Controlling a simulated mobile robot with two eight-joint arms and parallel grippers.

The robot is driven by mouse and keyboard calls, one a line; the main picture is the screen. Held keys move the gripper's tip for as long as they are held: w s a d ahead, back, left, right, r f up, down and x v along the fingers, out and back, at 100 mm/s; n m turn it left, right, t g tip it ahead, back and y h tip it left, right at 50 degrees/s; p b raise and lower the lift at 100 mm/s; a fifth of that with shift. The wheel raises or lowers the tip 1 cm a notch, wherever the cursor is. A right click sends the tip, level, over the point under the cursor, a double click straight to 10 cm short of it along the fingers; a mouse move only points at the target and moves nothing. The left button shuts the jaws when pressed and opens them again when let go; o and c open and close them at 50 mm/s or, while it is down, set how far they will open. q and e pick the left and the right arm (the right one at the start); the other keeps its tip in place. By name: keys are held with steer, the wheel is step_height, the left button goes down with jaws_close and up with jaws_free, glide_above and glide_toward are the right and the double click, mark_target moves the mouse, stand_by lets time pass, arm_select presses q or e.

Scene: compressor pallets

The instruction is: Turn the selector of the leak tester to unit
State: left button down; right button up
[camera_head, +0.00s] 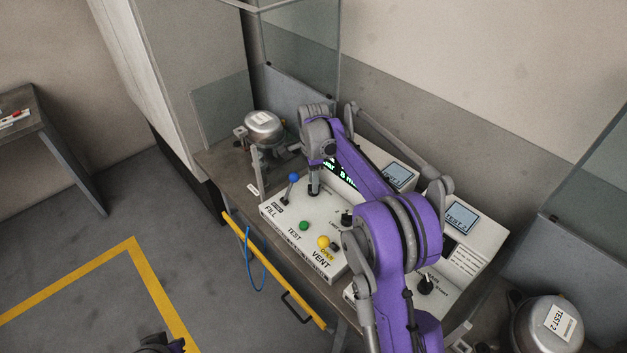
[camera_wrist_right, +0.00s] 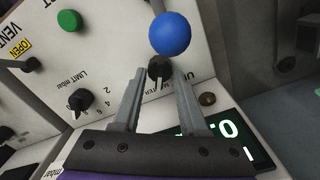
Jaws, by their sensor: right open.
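The leak tester (camera_head: 287,222) is a white sloped panel on the bench, with FILL, TEST and VENT labels. Its selector, a small black knob (camera_wrist_right: 158,67) with a pale pointer line, shows in the right wrist view. Lettering beside it is partly covered by my fingers, so I cannot read its setting. My right gripper (camera_head: 314,190) is over the panel, fingers pointing down. In the right wrist view its open fingers (camera_wrist_right: 160,80) stand on either side of the selector; I cannot tell whether they touch it. My left gripper's fingers are not visible.
A blue ball-topped lever (camera_head: 293,178) stands close to my right gripper. A green button (camera_head: 304,225), a yellow knob (camera_head: 323,242) and a black limit knob (camera_head: 346,217) are on the panel. A metal compressor (camera_head: 264,128) stands behind; another (camera_head: 547,325) is at lower right.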

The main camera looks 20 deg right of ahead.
jaws_close()
steer(key=shift+n, duration=0.3)
stand_by(0.3)
steer(key=n, duration=1.1)
steer(key=shift+b, duration=0.3)
steer(key=shift+n, duration=0.3)
jaws_free()
